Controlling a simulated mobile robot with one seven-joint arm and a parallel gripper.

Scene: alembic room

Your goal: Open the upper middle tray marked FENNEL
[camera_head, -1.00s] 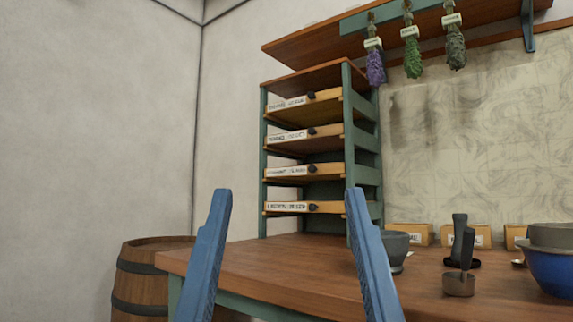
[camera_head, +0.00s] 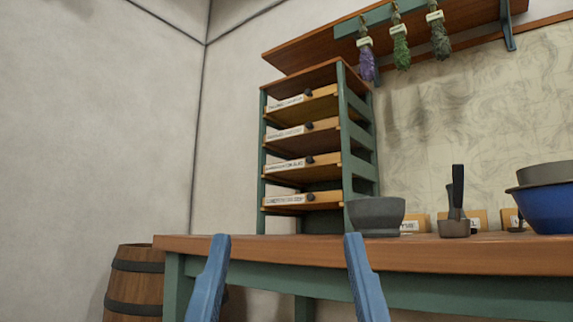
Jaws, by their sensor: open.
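A green-framed wooden rack (camera_head: 357,140) stands on the left end of the workbench. It holds several stacked trays with white labels and dark round knobs. The upper middle tray (camera_head: 325,125) is the second from the top and looks pushed in like the others. Its label (camera_head: 285,133) is too small to read, so I cannot tell whether it says FENNEL. My gripper (camera_head: 285,245) shows as two blue fingers, wide apart and empty, below and in front of the rack. It touches no tray.
The workbench (camera_head: 230,245) edge lies behind my fingers. A grey mortar (camera_head: 377,214) stands right of the rack's foot. A dark metal scoop (camera_head: 455,222) and a blue bowl (camera_head: 545,210) are further right. A barrel (camera_head: 135,282) stands left. Herb bundles (camera_head: 400,48) hang above.

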